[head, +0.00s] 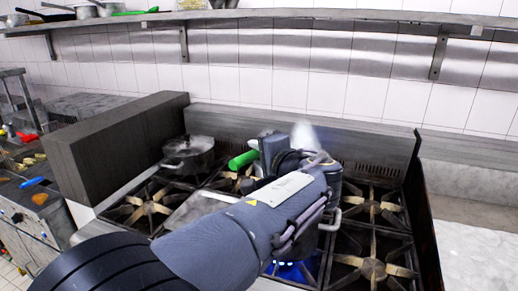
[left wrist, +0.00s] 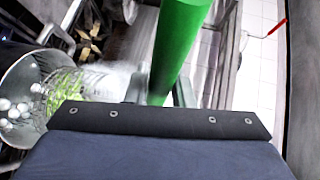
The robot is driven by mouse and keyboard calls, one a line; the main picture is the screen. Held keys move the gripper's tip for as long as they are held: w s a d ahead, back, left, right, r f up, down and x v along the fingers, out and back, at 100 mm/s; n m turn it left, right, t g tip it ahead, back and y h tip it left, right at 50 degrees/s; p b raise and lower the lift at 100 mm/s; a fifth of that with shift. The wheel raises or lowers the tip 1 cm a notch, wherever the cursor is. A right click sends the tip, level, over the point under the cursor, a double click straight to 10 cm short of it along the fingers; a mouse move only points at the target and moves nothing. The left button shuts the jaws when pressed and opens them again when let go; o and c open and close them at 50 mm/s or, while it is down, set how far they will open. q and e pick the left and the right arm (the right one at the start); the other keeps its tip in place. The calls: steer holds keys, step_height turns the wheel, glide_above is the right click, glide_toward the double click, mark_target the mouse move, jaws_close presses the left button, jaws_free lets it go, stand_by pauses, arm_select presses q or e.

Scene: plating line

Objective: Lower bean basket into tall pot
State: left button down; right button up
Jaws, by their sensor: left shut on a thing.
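My left gripper (head: 258,158) is shut on the green handle (head: 243,160) of the bean basket, above the stove. In the left wrist view the handle (left wrist: 181,45) runs up between the fingers. The wire bean basket (left wrist: 72,92) shows there with green beans in it, partly blurred by steam. It overlaps the opening of the tall pot (left wrist: 25,72); how deep it sits I cannot tell. White round blobs show inside the pot. In the head view my arm hides the basket and most of the tall pot (head: 330,185). My right gripper is out of view.
A blue flame (head: 290,270) burns at the front. The right burners (head: 372,268) are bare. A wall shelf (head: 300,14) runs above the stove. A dark upright panel (head: 110,150) borders it on the left.

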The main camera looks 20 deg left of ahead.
arm_select(q)
steer(key=shift+d+f+b, duration=0.2)
steer(key=shift+f+b, duration=0.2)
steer(key=shift+f, duration=0.4)
step_height(320, 180, down, 17)
steer(key=b, duration=1.4)
steer(key=shift+a, duration=0.1)
steer(key=c, duration=1.2)
jaws_free()
steer(key=shift+o, duration=0.2)
steer(key=shift+f, duration=0.15)
steer(key=v, duration=0.8)
steer(key=shift+b, duration=0.3)
